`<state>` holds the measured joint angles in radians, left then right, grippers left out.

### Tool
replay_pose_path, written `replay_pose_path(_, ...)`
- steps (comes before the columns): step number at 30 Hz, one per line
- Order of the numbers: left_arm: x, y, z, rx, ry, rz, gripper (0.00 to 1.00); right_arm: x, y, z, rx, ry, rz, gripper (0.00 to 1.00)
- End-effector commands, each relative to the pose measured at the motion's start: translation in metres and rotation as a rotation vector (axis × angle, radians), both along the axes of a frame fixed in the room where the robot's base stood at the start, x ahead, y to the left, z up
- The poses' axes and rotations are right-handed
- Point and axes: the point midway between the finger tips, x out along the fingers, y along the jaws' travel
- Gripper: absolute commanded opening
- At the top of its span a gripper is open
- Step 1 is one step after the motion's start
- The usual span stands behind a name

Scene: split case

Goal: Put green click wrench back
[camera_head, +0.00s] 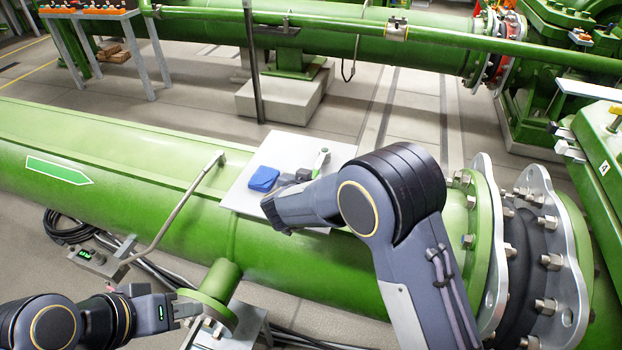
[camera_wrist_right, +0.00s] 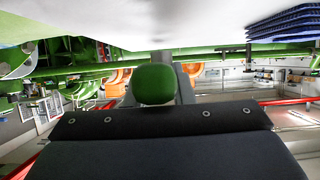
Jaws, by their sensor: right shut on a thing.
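The green click wrench (camera_head: 321,160) shows past my right gripper, over the white tray (camera_head: 243,196) on top of the green pipe. My right gripper (camera_head: 303,176) is low over the tray and shut on the wrench. In the right wrist view, a rounded green end of the wrench (camera_wrist_right: 156,84) shows beyond the dark gripper body, close to the white tray surface (camera_wrist_right: 150,22). The rest of the wrench is hidden by the gripper. My left gripper (camera_head: 187,309) is at lower left beside a green pipe flange. Its jaw opening cannot be made out.
A blue object (camera_head: 263,179) lies on the tray, left of my right gripper; it also shows in the wrist view (camera_wrist_right: 284,22). A bent metal rod (camera_head: 185,203) rises left of the tray. A bolted flange (camera_head: 520,240) stands right of my right arm.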

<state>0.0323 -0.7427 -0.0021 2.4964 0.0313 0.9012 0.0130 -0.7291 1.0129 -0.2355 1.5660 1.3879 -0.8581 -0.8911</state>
Motion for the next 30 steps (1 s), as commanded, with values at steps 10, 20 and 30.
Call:
replay_pose_path(10,0.000,0.000,-0.004,0.000,0.000,0.000,0.36,0.000,0.000,-0.006,0.000,-0.002,0.000,0.00)
replay_pose_path(20,0.000,0.000,-0.007,0.000,0.000,0.000,0.36,0.000,0.000,-0.013,0.000,-0.002,0.000,0.00)
replay_pose_path(30,0.000,0.000,-0.008,0.000,0.000,0.000,0.36,0.000,0.000,-0.015,0.001,-0.001,0.000,0.47)
